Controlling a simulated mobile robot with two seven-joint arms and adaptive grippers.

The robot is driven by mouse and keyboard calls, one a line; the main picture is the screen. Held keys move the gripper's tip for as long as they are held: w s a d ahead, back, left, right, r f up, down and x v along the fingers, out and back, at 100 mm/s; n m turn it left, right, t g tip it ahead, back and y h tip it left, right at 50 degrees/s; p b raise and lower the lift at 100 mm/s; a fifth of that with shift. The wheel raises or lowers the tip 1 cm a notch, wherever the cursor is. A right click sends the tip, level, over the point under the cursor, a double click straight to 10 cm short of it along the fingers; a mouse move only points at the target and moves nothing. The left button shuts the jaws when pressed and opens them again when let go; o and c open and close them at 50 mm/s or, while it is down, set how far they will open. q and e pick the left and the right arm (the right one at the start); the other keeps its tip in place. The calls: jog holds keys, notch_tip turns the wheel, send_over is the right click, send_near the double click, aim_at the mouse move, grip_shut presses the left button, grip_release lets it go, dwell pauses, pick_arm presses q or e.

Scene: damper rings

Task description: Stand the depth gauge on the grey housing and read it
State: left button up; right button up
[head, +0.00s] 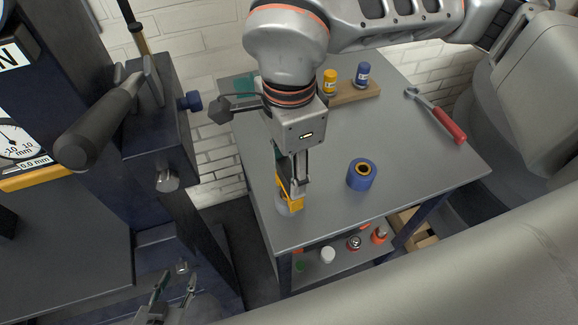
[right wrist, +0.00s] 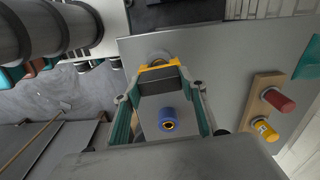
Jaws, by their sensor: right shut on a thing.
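My right gripper (head: 291,182) is shut on the yellow depth gauge (head: 295,200), near the table's front left edge. In the right wrist view the gauge (right wrist: 158,68), yellow with a dark block, sits between the fingertips (right wrist: 160,85). A round grey piece, seemingly the grey housing (head: 283,208), shows directly below the gauge and partly behind it; it also shows in the right wrist view (right wrist: 159,55). I cannot tell whether the two touch. My left gripper (head: 178,281) is open and empty at the bottom left, away from the table. A dial panel (head: 14,138) at the left edge shows 0.0 mm.
A blue ring-shaped part (head: 361,175) with an orange-yellow centre lies right of the gauge. A red-handled tool (head: 440,118) lies at right. A dark press (head: 150,130) stands left of the table.

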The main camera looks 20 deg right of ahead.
jog(key=o, duration=1.4)
jog(key=shift+o, duration=0.2)
notch_tip(320, 180, up, 12)
jog(key=shift+s+f, duration=0.1)
